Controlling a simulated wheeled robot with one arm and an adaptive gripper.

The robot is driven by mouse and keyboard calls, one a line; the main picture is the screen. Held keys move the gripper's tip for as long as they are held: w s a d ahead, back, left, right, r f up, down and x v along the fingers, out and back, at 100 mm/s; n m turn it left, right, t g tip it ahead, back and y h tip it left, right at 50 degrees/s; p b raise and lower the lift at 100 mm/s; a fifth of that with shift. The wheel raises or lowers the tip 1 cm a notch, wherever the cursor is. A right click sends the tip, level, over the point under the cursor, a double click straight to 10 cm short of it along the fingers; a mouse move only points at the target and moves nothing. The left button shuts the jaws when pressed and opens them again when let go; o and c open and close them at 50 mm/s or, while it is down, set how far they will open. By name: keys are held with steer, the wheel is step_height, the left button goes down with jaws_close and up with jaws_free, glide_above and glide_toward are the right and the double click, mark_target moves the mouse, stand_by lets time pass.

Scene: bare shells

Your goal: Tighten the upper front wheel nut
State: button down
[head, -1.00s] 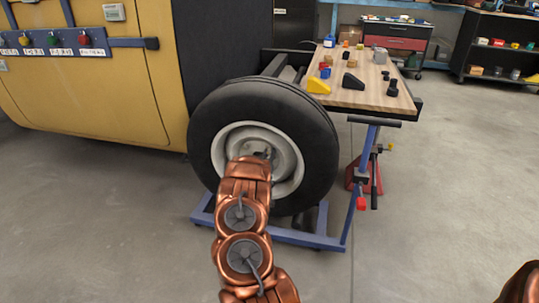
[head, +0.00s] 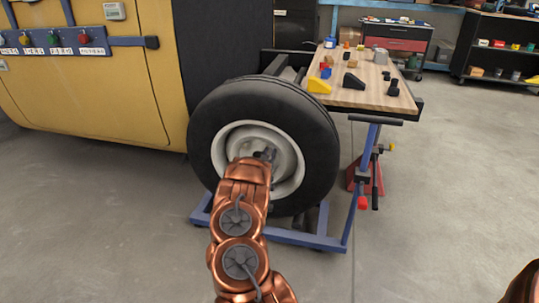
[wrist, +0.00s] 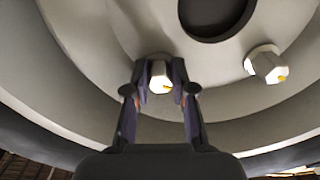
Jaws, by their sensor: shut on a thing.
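The wheel (head: 322,140) has a black tyre and a pale rim, and it stands upright on a blue stand beside the yellow body. My gripper (head: 268,155) reaches in to the hub, and my copper arm hides the lower part of the rim. In the wrist view my gripper (wrist: 160,84) has its two dark fingers on either side of a pale wheel nut (wrist: 159,74) with a small orange mark, and is shut on it. A second nut (wrist: 263,63) with an orange mark sits free to the right. A dark round hub opening (wrist: 215,15) shows above.
A wooden-topped bench (head: 365,92) with coloured blocks stands behind the wheel to the right. A red jack stand (head: 368,178) is below it. The blue stand's base (head: 300,238) lies under the wheel. The grey floor at right is open.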

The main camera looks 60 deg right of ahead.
steer(key=shift+s, duration=0.1)
steer(key=c, duration=1)
jaws_free()
steer(key=shift+d, duration=0.1)
steer(key=v, duration=1.2)
steer(key=shift+r, duration=0.15)
